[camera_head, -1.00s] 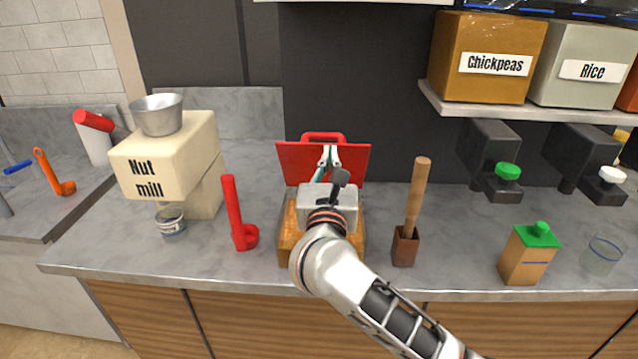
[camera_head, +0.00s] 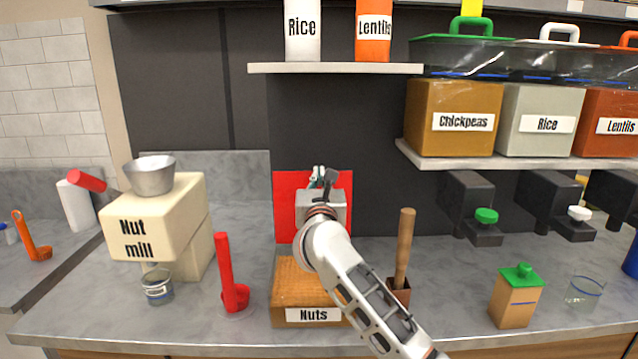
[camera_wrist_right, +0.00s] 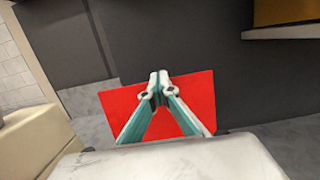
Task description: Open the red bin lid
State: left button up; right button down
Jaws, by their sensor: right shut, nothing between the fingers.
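The red lid (camera_head: 285,200) stands upright at the back of the wooden bin labelled "Nuts" (camera_head: 290,290). My right gripper (camera_head: 319,176) is in front of the lid's upper part, its fingers together with nothing between them. My right arm covers part of the lid and the bin's right side. My left gripper is in neither view.
A red scoop (camera_head: 230,280) stands left of the bin, and the nut mill (camera_head: 150,220) is beyond it. A wooden-handled tool (camera_head: 404,245) stands to the right. A carton with a green cap (camera_head: 515,300) and a glass (camera_head: 583,292) are further right. Shelves hang above.

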jog(key=shift+w, duration=0.25)
jog(key=shift+r, duration=0.15)
